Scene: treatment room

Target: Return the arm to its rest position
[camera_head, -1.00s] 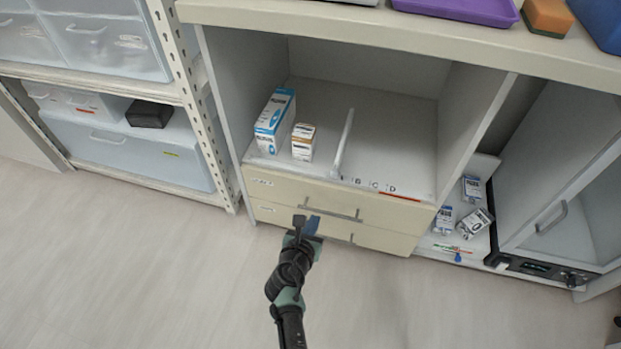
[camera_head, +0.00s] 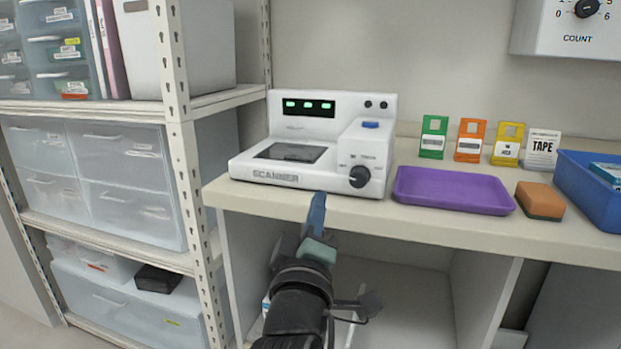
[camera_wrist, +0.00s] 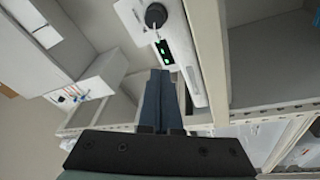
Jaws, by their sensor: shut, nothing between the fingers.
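My gripper (camera_head: 318,205) is raised in front of the counter's front edge, just below the scanner in the head view. Its blue fingers are together with nothing between them. In the wrist view my gripper (camera_wrist: 160,78) points toward the scanner (camera_wrist: 165,45), which shows sideways with its black knob and green lights. In the head view the white scanner (camera_head: 330,125) stands on the counter, with three green lights and a black knob. My arm hides part of the open compartment below.
The counter (camera_head: 430,222) also holds a purple tray (camera_head: 452,190), an orange-brown sponge (camera_head: 540,200), a blue bin (camera_head: 590,185) and several upright cards. A shelf rack with clear drawers (camera_head: 120,175) stands at the left. A count box (camera_head: 575,25) hangs on the wall.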

